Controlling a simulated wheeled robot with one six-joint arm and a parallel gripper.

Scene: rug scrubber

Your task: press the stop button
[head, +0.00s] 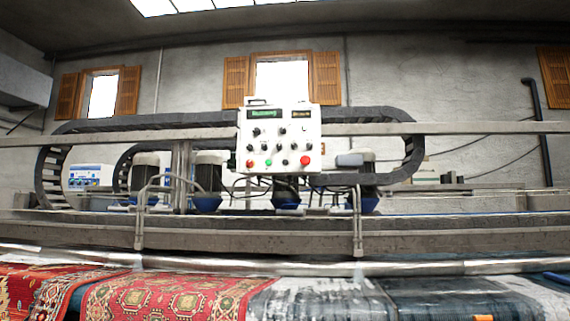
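A white control panel (279,140) hangs on the rail of the rug machine, in the middle of the head view. A large red button (305,160) sits at its lower right; it looks like the stop button, but no label can be read. A smaller red button (250,163) is at the lower left, with a green one (268,162) beside it. Several black knobs sit above and between them. A green-lit display (265,114) is at the top.
A metal roller (300,268) and beam cross in front of the panel. Red patterned rugs (165,300) lie at the front left, with dark and white foamy ones (440,300) to the right. Bent metal pipes (357,220) stand below the panel. Motors stand behind it.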

